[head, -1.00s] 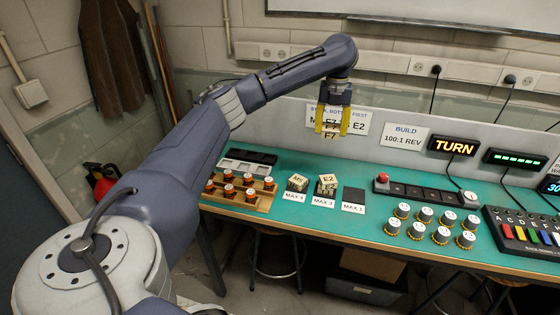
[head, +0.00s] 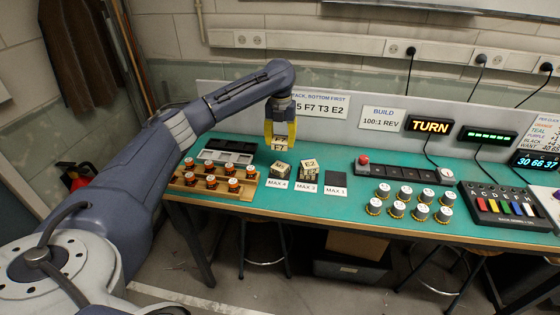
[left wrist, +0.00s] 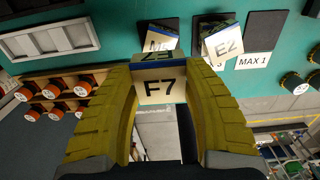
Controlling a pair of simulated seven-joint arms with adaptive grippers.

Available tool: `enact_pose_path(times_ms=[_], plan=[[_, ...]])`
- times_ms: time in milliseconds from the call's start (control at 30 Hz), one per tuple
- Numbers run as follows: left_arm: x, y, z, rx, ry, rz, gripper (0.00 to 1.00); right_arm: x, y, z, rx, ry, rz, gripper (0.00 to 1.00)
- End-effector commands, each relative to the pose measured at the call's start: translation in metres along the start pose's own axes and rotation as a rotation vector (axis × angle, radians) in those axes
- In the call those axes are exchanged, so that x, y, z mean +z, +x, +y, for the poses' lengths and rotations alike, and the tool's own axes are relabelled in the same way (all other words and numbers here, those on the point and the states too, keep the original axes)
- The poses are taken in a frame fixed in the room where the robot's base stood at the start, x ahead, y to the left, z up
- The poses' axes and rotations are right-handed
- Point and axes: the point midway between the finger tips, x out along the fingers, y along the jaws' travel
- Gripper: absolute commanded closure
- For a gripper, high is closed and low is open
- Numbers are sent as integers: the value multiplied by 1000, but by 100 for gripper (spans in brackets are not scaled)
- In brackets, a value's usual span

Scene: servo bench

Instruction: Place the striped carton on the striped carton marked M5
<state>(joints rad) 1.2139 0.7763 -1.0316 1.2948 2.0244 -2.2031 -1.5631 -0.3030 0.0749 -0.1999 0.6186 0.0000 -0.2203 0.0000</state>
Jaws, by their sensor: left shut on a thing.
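My left gripper (head: 281,137) has yellow fingers and is shut on a striped carton marked F7 (head: 280,146). In the left wrist view the F7 carton (left wrist: 160,88) shows upright lettering between the two fingers. The striped carton marked M5 (head: 279,170) sits on the bench at the MAX 4 label. The held carton is above it in the head view, with a small gap seeming to remain. In the left wrist view the M5 carton (left wrist: 156,42) is partly hidden behind the held carton. My right gripper is not in view.
A striped carton marked E2 (head: 310,163) stands close to the right, seemingly on another carton. An empty dark pad (head: 336,180) is at MAX 1. A wooden rack (head: 247,188) of orange-based parts and a grey tray (head: 205,151) lie to the left.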

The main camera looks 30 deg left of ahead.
Motion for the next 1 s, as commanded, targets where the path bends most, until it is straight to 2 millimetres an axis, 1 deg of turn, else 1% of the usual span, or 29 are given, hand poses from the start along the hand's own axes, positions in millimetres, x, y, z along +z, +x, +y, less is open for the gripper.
enact_pose_path(times_ms=[33, 200, 333, 567, 667, 867, 1000], plan=[[-1, 11, 0, 1, 0, 3, 82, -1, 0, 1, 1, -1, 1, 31], [0, 35, 0, 0, 0, 1, 82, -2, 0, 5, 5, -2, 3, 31], [0, 44, 0, 0, -1, 0, 82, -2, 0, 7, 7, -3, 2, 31], [0, 52, 0, 0, 0, 1, 82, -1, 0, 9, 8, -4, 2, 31], [0, 62, 0, 1, -1, 1, 82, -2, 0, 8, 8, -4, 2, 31], [0, 86, 0, -1, -1, 1, 82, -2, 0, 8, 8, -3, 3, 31], [0, 90, 1, 1, 0, -1, 82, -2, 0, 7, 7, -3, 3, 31]])
